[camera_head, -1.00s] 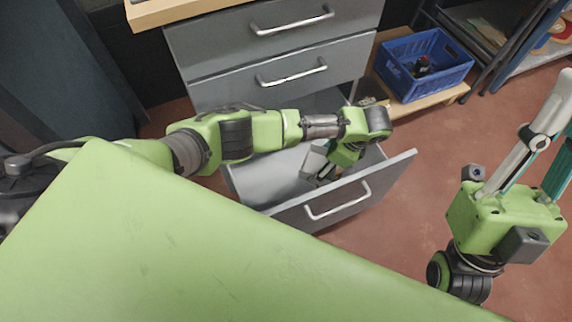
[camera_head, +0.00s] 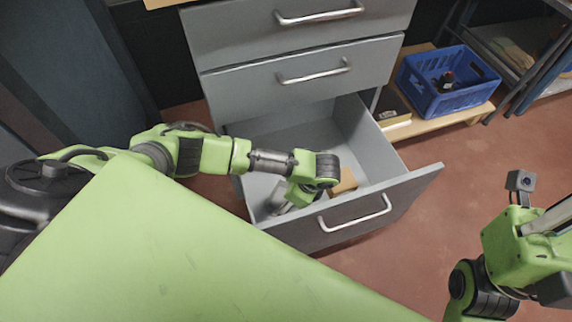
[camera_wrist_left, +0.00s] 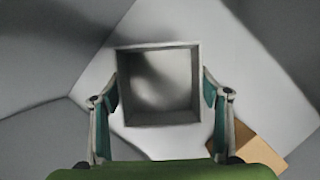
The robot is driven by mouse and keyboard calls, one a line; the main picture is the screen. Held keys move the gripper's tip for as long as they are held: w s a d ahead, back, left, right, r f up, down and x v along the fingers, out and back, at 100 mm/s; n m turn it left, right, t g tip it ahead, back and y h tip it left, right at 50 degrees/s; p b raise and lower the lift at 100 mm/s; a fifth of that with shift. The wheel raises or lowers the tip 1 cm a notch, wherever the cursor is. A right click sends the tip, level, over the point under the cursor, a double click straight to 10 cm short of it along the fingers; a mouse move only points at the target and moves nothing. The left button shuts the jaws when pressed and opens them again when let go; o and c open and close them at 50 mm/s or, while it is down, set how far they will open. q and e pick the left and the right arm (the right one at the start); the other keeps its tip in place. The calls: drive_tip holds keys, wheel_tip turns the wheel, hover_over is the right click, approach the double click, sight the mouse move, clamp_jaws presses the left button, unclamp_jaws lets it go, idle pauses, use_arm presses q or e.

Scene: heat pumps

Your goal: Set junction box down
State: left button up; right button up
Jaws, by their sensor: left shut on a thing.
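The junction box is a grey, square, open-topped box (camera_wrist_left: 160,118), seen from above in the left wrist view. My left gripper (camera_wrist_left: 161,92) is shut on it, with one teal-padded finger against each of two opposite sides. In the head view, my left gripper (camera_head: 281,203) reaches down inside the open bottom drawer (camera_head: 402,190), near its left front part. The box is mostly hidden there by the gripper and wrist. I cannot tell whether it touches the drawer floor. My right gripper (camera_head: 530,245) is at the lower right, outside the drawer, its fingertips out of frame.
A tan block (camera_head: 343,181) lies in the drawer, right of my left gripper; it also shows in the left wrist view (camera_wrist_left: 258,150). Closed drawers (camera_head: 300,70) are above. A blue crate (camera_head: 447,83) stands on a low shelf at the back right. The rear drawer floor is clear.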

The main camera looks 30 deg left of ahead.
use_arm(q)
drive_tip(key=shift+f, duration=0.6)
drive_tip(key=o, duration=1.2)
drive_tip(key=shift+c, duration=0.2)
